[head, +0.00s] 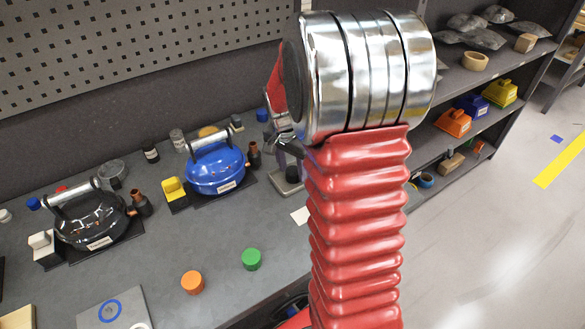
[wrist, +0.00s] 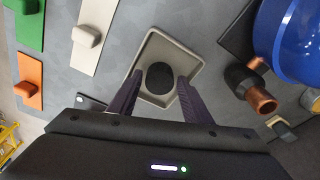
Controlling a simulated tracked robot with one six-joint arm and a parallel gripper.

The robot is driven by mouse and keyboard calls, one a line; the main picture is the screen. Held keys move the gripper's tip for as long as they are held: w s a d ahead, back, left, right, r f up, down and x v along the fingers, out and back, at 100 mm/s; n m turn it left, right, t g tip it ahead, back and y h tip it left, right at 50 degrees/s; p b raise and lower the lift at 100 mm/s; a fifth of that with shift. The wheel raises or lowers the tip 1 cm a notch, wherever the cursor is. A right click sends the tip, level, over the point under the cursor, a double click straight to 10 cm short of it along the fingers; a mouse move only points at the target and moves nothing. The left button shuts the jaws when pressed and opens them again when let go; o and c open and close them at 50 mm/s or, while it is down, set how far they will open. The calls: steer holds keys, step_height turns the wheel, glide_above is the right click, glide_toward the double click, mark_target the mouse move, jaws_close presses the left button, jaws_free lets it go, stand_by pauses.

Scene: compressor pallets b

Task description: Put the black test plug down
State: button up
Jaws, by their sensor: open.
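The black test plug (wrist: 160,77) sits in a shallow grey tray (wrist: 187,58) on the workbench in the wrist view. My gripper (wrist: 160,83) is open, with one dark finger on each side of the plug. Small gaps show between the fingers and the plug. I cannot tell how high the fingertips are above the tray floor. In the head view the tray (head: 283,189) and the plug (head: 293,174) show just left of my red arm, which hides part of that area.
A blue compressor (head: 217,170) with copper stubs (wrist: 261,100) stands beside the tray. A black compressor (head: 90,222) is farther left. Green (head: 251,259) and orange (head: 192,282) caps lie at the front. The bench between the caps and compressors is mostly clear.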

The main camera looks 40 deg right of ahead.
mark_target(289, 179)
step_height(289, 179, up, 12)
steer(key=a, duration=0.1)
steer(key=shift+s+a, duration=0.3)
steer(key=shift+a, duration=0.05)
stand_by(0.6)
steer(key=s+a+r+n+t+y, duration=0.1)
steer(key=s+a+r+n+t, duration=0.1)
steer(key=s+a+n, duration=0.5)
steer(key=s+a+r+n+t, duration=0.3)
steer(key=s+a+n, duration=0.4)
steer(key=s+a, duration=0.3)
steer(key=a, duration=0.4)
steer(key=shift+s+y, duration=0.15)
steer(key=shift+y, duration=0.25)
